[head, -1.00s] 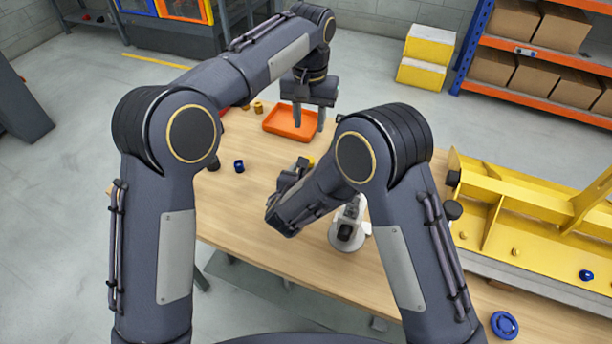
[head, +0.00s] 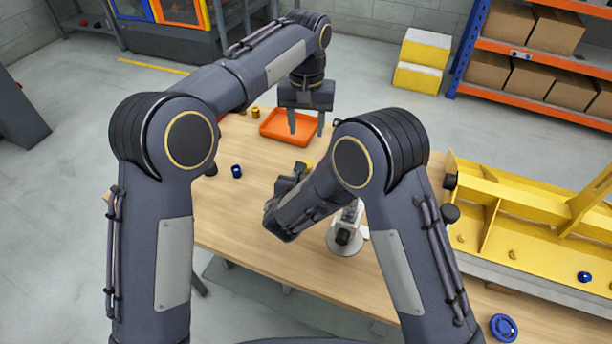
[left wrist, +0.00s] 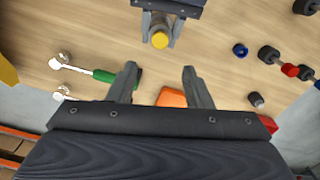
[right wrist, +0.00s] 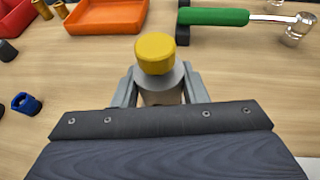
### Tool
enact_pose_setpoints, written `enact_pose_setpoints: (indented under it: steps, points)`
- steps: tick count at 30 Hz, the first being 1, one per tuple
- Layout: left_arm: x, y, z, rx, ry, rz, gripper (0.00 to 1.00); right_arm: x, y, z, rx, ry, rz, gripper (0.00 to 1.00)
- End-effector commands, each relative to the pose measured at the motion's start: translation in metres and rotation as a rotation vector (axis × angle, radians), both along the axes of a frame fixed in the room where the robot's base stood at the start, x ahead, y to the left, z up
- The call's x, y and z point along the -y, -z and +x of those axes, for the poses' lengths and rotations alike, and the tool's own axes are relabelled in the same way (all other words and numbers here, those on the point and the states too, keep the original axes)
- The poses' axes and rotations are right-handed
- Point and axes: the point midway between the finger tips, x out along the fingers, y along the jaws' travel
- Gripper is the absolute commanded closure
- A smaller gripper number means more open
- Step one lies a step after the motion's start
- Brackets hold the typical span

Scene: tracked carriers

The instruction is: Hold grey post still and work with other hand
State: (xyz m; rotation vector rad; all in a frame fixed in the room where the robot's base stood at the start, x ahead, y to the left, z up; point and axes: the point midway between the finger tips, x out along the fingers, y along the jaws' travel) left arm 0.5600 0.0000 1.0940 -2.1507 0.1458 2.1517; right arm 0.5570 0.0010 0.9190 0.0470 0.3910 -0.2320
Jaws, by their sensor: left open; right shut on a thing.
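The grey post (right wrist: 168,83) stands upright in the right wrist view, with a yellow cap (right wrist: 155,53) on top. My right gripper (right wrist: 160,92) is shut on the post just below its collar; the fingers hide the lower part. In the left wrist view the yellow cap (left wrist: 160,41) shows between my right gripper's fingers (left wrist: 159,28). In the head view my right arm hides most of the post. My left gripper (head: 306,132) is open and empty, fingers pointing down in front of the orange tray (head: 268,127). Its parted fingers also show in the left wrist view (left wrist: 159,73).
A blue ring-shaped part (head: 236,171) and brass pieces (head: 255,112) lie on the table. A white and grey device (head: 345,236) stands near my right forearm. A yellow frame (head: 520,210) fills the right side.

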Motion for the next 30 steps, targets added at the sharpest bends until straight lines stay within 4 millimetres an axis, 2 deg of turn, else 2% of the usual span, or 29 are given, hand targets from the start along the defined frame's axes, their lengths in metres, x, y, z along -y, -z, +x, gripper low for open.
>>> enact_pose_setpoints:
  steps: [6, 12, 20, 30]
  points:
    - [0.0, 0.008, 0.0, 0.0, -0.404, 0.002, 0.55, 0.0, 0.0, 0.0, 0.0, 0.0, 0.001, 1.0]
    - [0.0, 0.013, 0.0, 0.0, -0.7, 0.001, 0.55, 0.0, 0.0, 0.0, 0.0, 0.0, 0.001, 1.0]
    - [0.0, 0.025, 0.0, -0.001, -0.794, 0.001, 0.55, 0.0, 0.0, 0.0, 0.0, -0.001, 0.001, 1.0]
    - [0.0, 0.074, -0.001, -0.003, -0.791, 0.003, 0.55, 0.0, 0.0, 0.0, 0.0, -0.001, 0.001, 1.0]
